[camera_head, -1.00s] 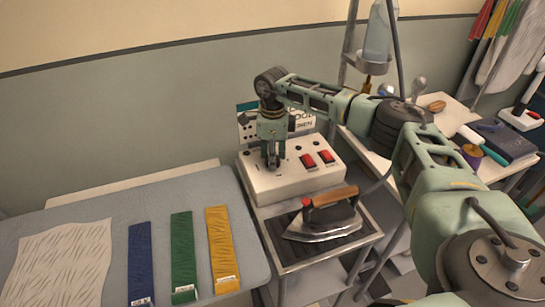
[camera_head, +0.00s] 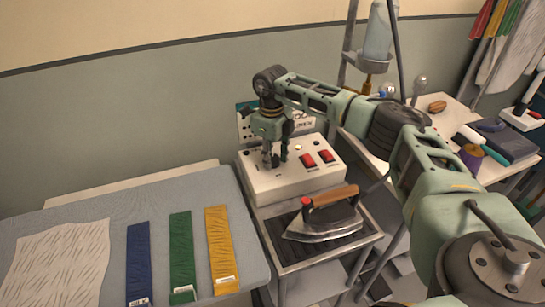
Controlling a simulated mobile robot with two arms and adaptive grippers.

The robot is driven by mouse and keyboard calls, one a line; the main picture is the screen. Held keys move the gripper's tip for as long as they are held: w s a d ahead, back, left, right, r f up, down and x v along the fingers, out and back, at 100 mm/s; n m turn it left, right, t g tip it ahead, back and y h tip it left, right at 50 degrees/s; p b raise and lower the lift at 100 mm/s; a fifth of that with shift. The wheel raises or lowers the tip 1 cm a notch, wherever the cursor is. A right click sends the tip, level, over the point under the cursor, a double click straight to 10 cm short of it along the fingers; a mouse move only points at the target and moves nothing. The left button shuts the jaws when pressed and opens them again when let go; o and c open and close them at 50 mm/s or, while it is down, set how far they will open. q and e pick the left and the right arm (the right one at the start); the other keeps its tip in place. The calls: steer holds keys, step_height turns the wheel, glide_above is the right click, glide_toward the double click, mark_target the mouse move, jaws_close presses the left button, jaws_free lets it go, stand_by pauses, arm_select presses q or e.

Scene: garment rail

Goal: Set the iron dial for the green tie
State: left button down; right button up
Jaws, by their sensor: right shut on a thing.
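The green tie (camera_head: 182,252) lies flat on the grey ironing board, between a blue tie (camera_head: 139,262) and a yellow tie (camera_head: 220,245). My right gripper (camera_head: 275,161) points down at the left part of the box's top, shut on the dial there. The fingers hide the dial, so its setting cannot be read. The iron (camera_head: 325,220), with a wooden handle, rests on its dark stand. My left gripper is out of view.
A wrinkled white cloth (camera_head: 55,262) lies on the left of the ironing board (camera_head: 85,207). A chart (camera_head: 246,125) behind the box is partly covered by my gripper. A side table at the right holds a dark book-like block (camera_head: 510,140) and several small items.

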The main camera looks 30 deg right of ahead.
steer(key=m, duration=0.6)
steer(key=shift+a+f, duration=0.25)
steer(key=shift+a, duration=0.1)
steer(key=m, duration=0.6)
steer(key=shift+w+r, duration=0.15)
steer(key=shift+w, duration=0.05)
steer(key=shift+w, duration=0.1)
steer(key=o, duration=0.8)
steer(key=shift+o, duration=0.9)
steer(key=shift+w+a, duration=0.1)
steer(key=shift+w, duration=0.05)
steer(key=shift+d+r, duration=0.1)
steer(key=shift+d, duration=0.1)
